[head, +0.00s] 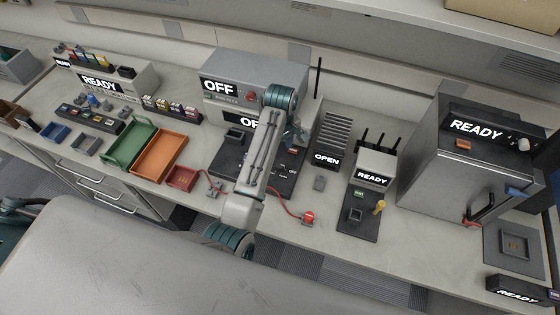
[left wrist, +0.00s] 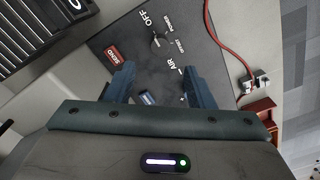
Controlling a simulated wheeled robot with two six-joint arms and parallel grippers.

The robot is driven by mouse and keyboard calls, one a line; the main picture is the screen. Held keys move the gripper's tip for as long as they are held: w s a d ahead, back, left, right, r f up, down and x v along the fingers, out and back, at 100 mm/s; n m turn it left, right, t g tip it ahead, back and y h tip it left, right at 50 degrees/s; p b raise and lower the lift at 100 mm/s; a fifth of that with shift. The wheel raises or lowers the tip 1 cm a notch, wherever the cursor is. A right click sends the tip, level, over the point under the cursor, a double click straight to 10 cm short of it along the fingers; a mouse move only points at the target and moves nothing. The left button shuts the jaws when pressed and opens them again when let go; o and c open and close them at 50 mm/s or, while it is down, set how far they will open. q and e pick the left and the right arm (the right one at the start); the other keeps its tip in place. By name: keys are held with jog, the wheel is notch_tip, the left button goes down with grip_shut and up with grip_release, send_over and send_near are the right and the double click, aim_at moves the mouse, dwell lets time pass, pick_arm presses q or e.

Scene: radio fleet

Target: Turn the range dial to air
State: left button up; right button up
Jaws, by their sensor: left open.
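The dial (left wrist: 156,40) is a small knob on a dark panel (left wrist: 195,50) in the left wrist view, with white lettering around it. OFF is printed beyond the dial and AIR on its near side; I cannot tell for sure where its pointer stands. In the head view, the panel (head: 285,186) lies at the foot of the grey unit, partly hidden by my left arm. My left gripper (left wrist: 160,80) is open and empty, its fingers apart above the panel, with the dial ahead of the fingertips. The gripper is mostly hidden behind the arm in the head view. My right gripper is not in view.
A red cable (left wrist: 225,45) runs along the panel's edge. In the head view, a ribbed OPEN unit (head: 333,135) stands right of my arm and an orange tray (head: 160,155) to its left.

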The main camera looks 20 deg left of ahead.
aim_at(280, 165)
pick_arm(q)
notch_tip(280, 165, down, 9)
jog(key=shift+p, duration=1.1)
jog(key=c, duration=1)
